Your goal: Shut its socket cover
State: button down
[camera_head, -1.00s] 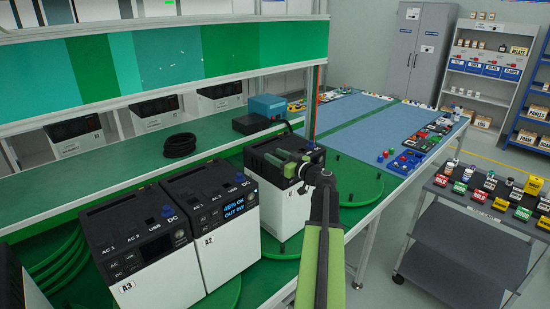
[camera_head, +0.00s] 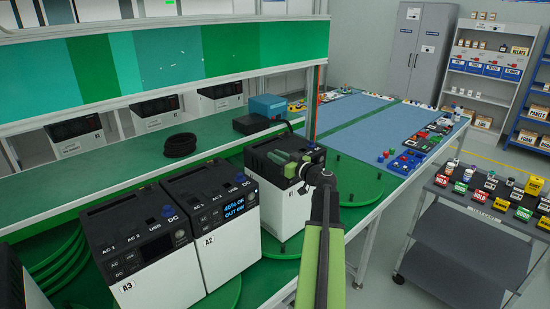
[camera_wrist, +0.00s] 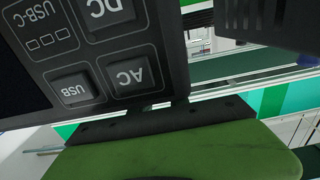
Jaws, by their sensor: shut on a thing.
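A black-topped white power unit (camera_head: 292,205) stands on a round green turntable. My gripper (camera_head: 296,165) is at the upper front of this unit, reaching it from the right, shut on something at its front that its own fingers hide. In the wrist view, a dark control panel (camera_wrist: 100,50) with DC, AC, USB and USB-C markings fills the upper left. A green finger with a dark pad (camera_wrist: 160,130) lies along the panel's edge. No socket cover can be made out clearly, and its position cannot be told. A blue cap (camera_head: 312,143) shows on the unit's top.
Units A2 (camera_head: 222,245) and A3 (camera_head: 160,285) stand close on the left, each with a blue cap. A blue box (camera_head: 267,105) and a black coiled cable (camera_head: 179,145) lie behind on the green bench. A grey cart (camera_head: 465,235) stands right, across open floor.

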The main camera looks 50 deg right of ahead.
jog(key=shift+s, duration=0.1)
dwell(0.7)
jog(key=s, duration=0.5)
jog(key=shift+s+a, duration=0.2)
jog(key=shift+s, duration=0.15)
jog(key=c, duration=1.2)
grip_release()
jog(key=shift+c, duration=0.2)
jog(key=s+a, duration=0.1)
jog(key=s, duration=1.6)
jog(key=shift+s, duration=0.15)
jog(key=shift+a+f, duration=0.1)
